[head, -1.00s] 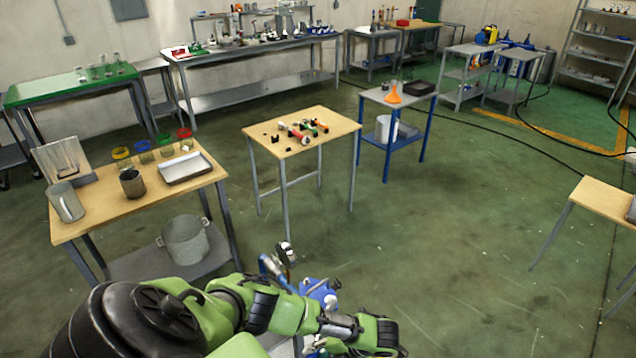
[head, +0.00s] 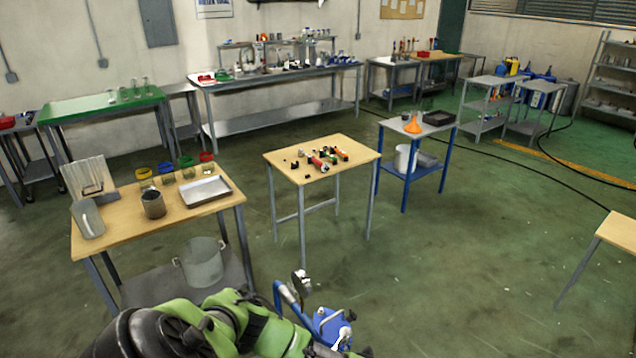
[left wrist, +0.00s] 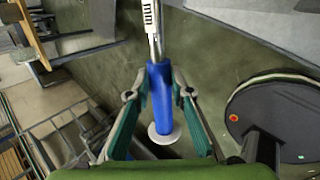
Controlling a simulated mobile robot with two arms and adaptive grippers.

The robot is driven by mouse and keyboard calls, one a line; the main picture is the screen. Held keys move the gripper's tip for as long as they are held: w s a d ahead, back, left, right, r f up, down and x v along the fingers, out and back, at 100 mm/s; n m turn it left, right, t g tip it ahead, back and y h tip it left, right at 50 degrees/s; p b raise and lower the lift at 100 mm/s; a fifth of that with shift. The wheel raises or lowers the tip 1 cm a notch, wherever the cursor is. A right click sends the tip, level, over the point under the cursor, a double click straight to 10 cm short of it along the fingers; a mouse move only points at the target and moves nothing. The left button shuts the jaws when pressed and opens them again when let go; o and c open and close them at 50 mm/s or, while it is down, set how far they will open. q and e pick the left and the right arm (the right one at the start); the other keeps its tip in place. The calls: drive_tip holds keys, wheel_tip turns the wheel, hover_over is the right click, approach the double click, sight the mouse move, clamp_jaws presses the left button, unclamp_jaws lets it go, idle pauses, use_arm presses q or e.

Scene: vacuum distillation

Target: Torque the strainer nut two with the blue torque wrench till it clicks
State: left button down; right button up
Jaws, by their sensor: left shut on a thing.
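The torque wrench (left wrist: 158,88) has a blue handle and a pale metal shaft with dark scale marks. In the left wrist view my left gripper (left wrist: 160,98) is shut around the blue handle, one finger on each side. The shaft points away, and its head is cut off by the top edge. In the head view my green left arm crosses the bottom, and its gripper end is not visible. A blue pump-like unit (head: 332,326) with a gauge (head: 301,281) stands beyond that arm. I cannot make out strainer nut two. My right gripper is in neither view.
A wooden table with jars and a metal tray (head: 205,190) stands at left, a steel pot (head: 202,262) on its lower shelf. A small table with assorted parts (head: 320,158) is in the middle. Another table (head: 618,230) is at right. Green floor between them is open.

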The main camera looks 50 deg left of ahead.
use_arm(q)
drive_tip(key=shift+s+a+m+t, duration=0.2)
drive_tip(key=shift+a+m+t, duration=0.15)
drive_tip(key=shift+a, duration=0.3)
drive_tip(key=shift+s+a+m+t, duration=0.15)
drive_tip(key=shift+a+m+t, duration=0.1)
drive_tip(key=shift+a+m, duration=0.3)
